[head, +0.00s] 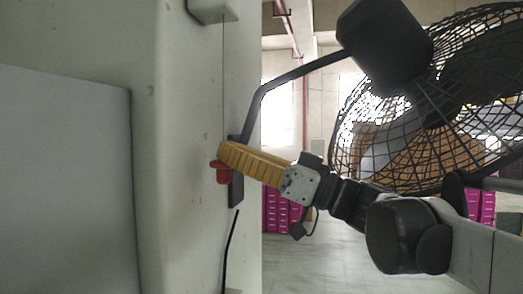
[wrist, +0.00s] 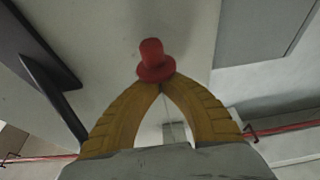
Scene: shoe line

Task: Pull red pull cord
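The red pull cord's handle (head: 222,172) hangs beside the pale machine wall at the end of a thin cord that comes down from a small grey box (head: 212,8). In the wrist view the red handle (wrist: 152,60) stands just past my fingertips, its wide flange against them. My gripper (head: 224,150) has yellow ribbed fingers, and in the wrist view the gripper (wrist: 164,84) has its tips together around the thin cord, right above the handle. The stretch of cord between the tips is hidden.
A black bracket arm (head: 290,77) on the wall carries a black caged fan (head: 430,100) close above my arm. A black cable (head: 229,250) runs down the wall below. Magenta boxes (head: 275,210) stand far behind on open floor.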

